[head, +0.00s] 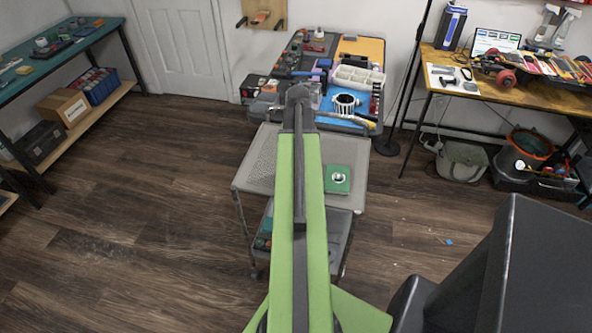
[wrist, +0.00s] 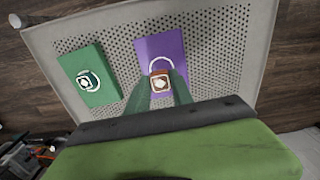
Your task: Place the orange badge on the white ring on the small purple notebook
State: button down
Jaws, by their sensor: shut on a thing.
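The small purple notebook (wrist: 172,45) lies on the perforated grey top of the cart in the wrist view. Its white ring (wrist: 153,62) shows as an arc just beyond my fingertips. My gripper (wrist: 160,80) is shut on the orange badge (wrist: 160,82), a small piece with a pale mark on its face. The badge overlaps the near part of the ring in the picture; I cannot tell its height above the notebook. In the head view my arm hides the purple notebook and the badge.
A green notebook (wrist: 90,75) with a white ring and a small piece on it lies left of the purple one; it also shows in the head view (head: 338,179). The cart top (head: 260,165) has free room. A cluttered workbench (head: 312,75) stands behind the cart.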

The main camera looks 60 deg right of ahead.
notch_tip(320, 180, down, 4)
jog(key=b, duration=0.4)
jog(key=shift+f, duration=0.2)
jog(key=shift+r, duration=0.25)
jog(key=shift+f, duration=0.25)
jog(key=c, duration=1.1)
grip_release()
jog(key=shift+r, duration=0.1)
notch_tip(320, 180, up, 12)
jog(key=p, duration=1.2)
jog(key=shift+r, duration=0.25)
jog(key=shift+f, duration=0.1)
